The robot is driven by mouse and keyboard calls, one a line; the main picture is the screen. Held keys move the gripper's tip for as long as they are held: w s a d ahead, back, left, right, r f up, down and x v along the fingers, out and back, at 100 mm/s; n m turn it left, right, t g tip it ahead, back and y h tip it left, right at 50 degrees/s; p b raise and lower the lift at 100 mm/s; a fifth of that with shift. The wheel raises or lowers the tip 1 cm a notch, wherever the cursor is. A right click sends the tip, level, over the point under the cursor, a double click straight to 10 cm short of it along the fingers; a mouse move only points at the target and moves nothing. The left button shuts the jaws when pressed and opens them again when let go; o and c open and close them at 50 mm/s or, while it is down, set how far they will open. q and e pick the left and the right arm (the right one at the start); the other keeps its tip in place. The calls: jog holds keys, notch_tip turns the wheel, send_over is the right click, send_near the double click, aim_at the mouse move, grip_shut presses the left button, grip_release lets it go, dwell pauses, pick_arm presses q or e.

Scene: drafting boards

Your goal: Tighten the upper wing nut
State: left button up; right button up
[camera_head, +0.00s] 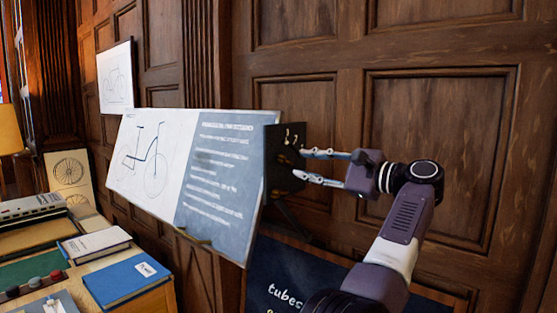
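A black bracket box (284,157) sits at the right edge of the tilted drafting board (222,180). Small brass-coloured pieces (288,137) show near the top of the box. They may be the upper wing nut, but they are too small to tell for sure. A lower wing nut cannot be made out.
A desk at the lower left holds a blue book (125,279), another book (95,243) and several small knobs or pots. A dark board with chalk writing (290,275) stands below the drafting board. Wood-panelled wall (440,150) stands behind the arm.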

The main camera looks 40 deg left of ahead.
aim_at(287, 160)
pick_arm(q)
jog(key=a+p, duration=0.1)
jog(key=a, duration=0.2)
jog(key=a+p, duration=0.1)
jog(key=a, duration=0.2)
jog(key=shift+w+a, duration=0.2)
jog(key=shift+a, duration=0.05)
jog(key=shift+d+r, duration=0.15)
jog(key=shift+d, duration=0.15)
jog(key=shift+c, duration=0.8)
grip_shut()
